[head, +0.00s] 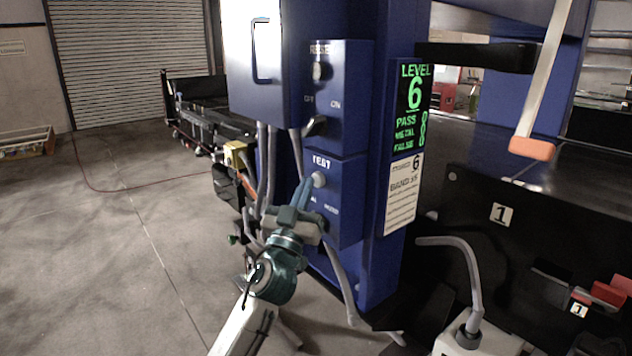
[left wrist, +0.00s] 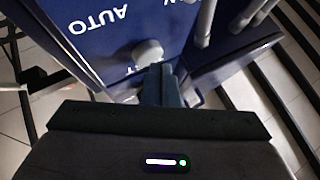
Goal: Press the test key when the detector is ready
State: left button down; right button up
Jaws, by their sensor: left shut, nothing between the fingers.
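The test key (head: 319,179) is a pale round button on a blue box marked TEST (head: 334,212), on the blue column. My left gripper (head: 306,188) is shut and empty, with its fingertips right at the key's lower left in the head view. In the left wrist view the pale key (left wrist: 148,53) shows just beyond the shut fingers (left wrist: 160,78); I cannot tell whether they touch it. The detector display (head: 409,106) is lit green and reads LEVEL 6, with PASS, METAL and FALSE lines below; their small digits are hard to read. My right gripper is not in view.
A white card (head: 402,194) showing a 6 hangs below the display. Grey cables run down beside the boxes. An orange-tipped paddle (head: 532,148) hangs at right. Floor at left is open.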

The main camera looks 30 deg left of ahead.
pick_arm(q)
jog(key=shift+w, duration=0.1)
dwell(0.4)
jog(key=shift+w+d, duration=0.15)
jog(key=shift+w, duration=0.15)
dwell(0.6)
jog(key=shift+s+a+b, duration=0.35)
jog(key=shift+s+b, duration=0.15)
jog(key=shift+s, duration=0.35)
jog(key=s+b, duration=0.1)
jog(key=s+a+b, duration=0.1)
jog(key=s, duration=0.1)
jog(key=s+a+b, duration=0.1)
jog(key=shift+s, duration=0.3)
